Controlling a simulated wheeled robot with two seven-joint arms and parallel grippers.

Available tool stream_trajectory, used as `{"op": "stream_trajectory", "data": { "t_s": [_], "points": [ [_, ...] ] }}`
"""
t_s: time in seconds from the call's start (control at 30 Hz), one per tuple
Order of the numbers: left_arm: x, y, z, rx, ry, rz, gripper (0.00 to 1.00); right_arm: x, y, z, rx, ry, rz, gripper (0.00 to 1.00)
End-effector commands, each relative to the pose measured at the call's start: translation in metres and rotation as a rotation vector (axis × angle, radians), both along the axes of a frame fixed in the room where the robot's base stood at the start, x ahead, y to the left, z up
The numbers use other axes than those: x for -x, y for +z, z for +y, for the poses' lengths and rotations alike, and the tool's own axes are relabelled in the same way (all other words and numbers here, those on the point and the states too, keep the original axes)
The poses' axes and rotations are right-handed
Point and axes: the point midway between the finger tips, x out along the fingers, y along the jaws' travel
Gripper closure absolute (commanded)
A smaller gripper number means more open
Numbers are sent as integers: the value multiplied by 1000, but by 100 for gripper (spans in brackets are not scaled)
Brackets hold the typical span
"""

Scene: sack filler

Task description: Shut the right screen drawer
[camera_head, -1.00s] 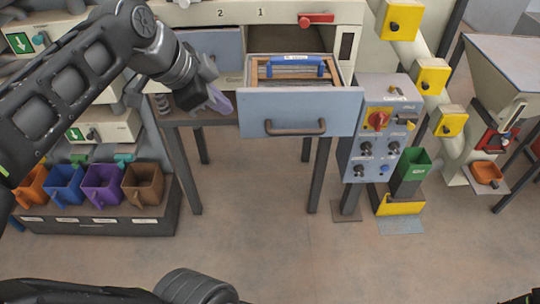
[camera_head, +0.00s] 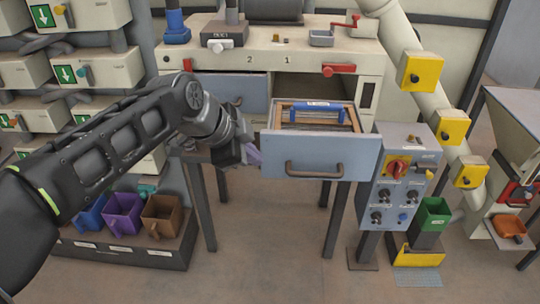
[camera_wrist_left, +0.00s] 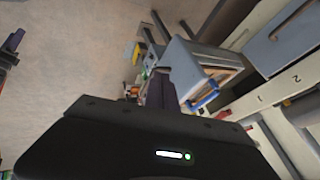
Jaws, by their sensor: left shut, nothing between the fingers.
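The right screen drawer (camera_head: 345,167) is pulled out from under the bench top. Its grey-blue front has a dark bar handle (camera_head: 314,170), and a wood-framed screen with a blue grip (camera_head: 318,108) lies inside. The drawer also shows in the left wrist view (camera_wrist_left: 181,65), just beyond the fingers. My left gripper (camera_head: 253,156) is shut and empty, just left of the drawer front's left edge. I cannot tell whether it touches. Its purple-grey fingers show in the left wrist view (camera_wrist_left: 160,88). My right gripper is not in view.
The left drawer (camera_head: 232,92) sits behind my left wrist. A control box (camera_head: 400,170) with knobs stands right of the open drawer, with a yellow-boxed pipe (camera_head: 421,72) beyond. Coloured bins (camera_head: 123,212) stand low on the left. Floor below the drawer is clear.

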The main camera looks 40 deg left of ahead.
Motion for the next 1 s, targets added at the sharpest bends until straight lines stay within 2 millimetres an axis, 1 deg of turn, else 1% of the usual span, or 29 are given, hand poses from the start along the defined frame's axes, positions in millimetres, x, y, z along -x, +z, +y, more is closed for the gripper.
{"op": "stream_trajectory", "data": {
  "t_s": [0.4, 0.53, 0.7, 1.0],
  "points": [
    [-47, -64, -2, 3, -1, 7, 100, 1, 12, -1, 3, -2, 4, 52],
    [-65, -62, 11, 1, 2, 3, 100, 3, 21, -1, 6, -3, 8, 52],
    [-77, -64, 20, 2, 1, 2, 100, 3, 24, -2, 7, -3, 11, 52],
    [-80, -65, 23, 0, 1, 1, 100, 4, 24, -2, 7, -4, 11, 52]
  ]
}}
